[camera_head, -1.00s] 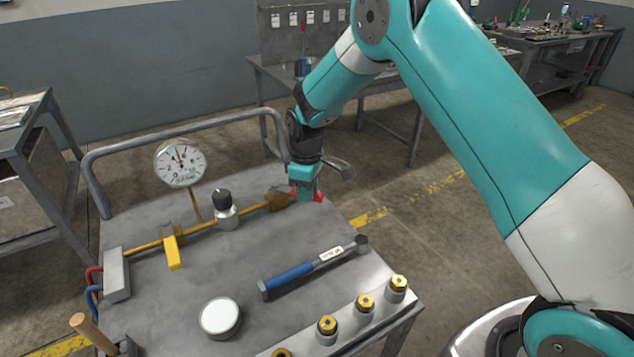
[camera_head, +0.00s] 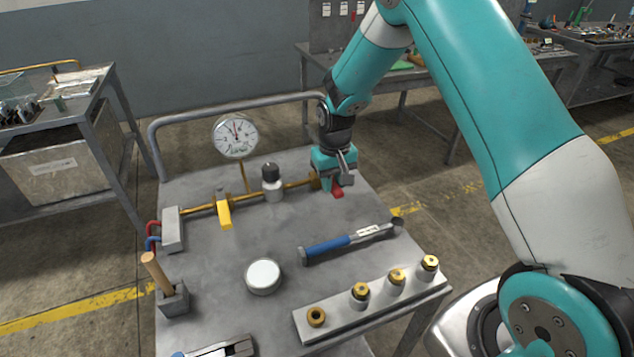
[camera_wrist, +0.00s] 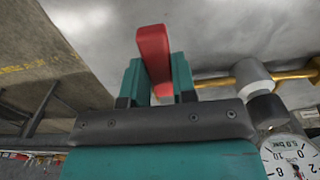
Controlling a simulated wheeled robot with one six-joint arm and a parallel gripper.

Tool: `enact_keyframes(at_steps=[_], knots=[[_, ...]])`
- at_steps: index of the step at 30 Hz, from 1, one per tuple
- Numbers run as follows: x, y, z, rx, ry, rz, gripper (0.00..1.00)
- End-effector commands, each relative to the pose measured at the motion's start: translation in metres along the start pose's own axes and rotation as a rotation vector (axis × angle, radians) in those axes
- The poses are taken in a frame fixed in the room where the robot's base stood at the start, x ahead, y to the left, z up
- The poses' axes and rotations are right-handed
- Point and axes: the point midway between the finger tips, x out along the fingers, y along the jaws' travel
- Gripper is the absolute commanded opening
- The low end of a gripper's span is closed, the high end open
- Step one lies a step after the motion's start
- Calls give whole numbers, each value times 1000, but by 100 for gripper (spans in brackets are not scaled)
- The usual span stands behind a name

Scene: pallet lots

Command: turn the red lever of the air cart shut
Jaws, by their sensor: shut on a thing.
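The red lever (camera_head: 337,192) sits at the right end of the brass pipe on the air cart (camera_head: 200,283). My gripper (camera_head: 328,182) is over it and shut on it. In the wrist view the red lever (camera_wrist: 153,50) runs between the two teal fingers (camera_wrist: 156,78), with its end sticking out past them. There it points roughly across the line of the brass pipe (camera_wrist: 215,82). The valve body under the gripper is largely hidden in the head view.
A pressure gauge (camera_head: 235,136), a black-capped regulator (camera_head: 272,184) and a yellow lever (camera_head: 224,213) stand along the pipe. A blue-handled wrench (camera_head: 350,242), a round tin (camera_head: 263,276) and a rail of brass fittings (camera_head: 375,301) lie in front. The cart's handle bar (camera_head: 240,110) rises behind.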

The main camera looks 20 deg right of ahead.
Motion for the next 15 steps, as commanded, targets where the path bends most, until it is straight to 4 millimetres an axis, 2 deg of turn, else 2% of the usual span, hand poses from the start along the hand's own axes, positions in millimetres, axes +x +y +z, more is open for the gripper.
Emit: enact_keyframes(at_steps=[6, 15], knots=[[-2, 10, -1, 46, 8, -1, 0], [-2, 10, -1, 52, 9, -1, 0]])
